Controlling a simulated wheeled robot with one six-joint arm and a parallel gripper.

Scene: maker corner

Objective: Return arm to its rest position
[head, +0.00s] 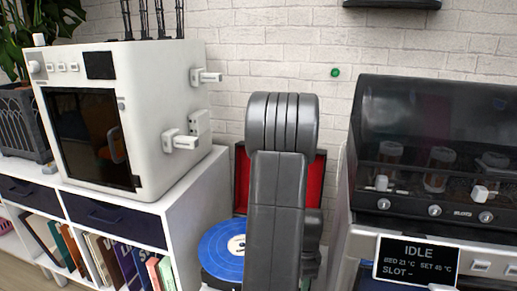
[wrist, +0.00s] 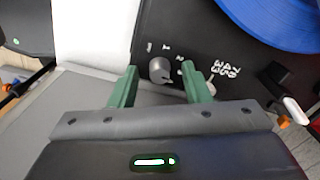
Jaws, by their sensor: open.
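My gripper (wrist: 157,85) shows in the wrist view with its two green fingers apart and nothing between them. The fingertips point toward the front of a dark record player with a grey knob (wrist: 161,70) and white markings; I cannot tell whether they touch it. In the head view my grey arm stands upright in the middle and hides part of the record player. My gripper is not visible in the head view.
A blue record (head: 224,250) lies on the player, with a red-lined lid (head: 241,178) behind. A white machine (head: 152,115) stands on a shelf unit (head: 185,205) at left. A dark-hooded machine (head: 440,130) with an IDLE display (head: 416,260) stands close at right.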

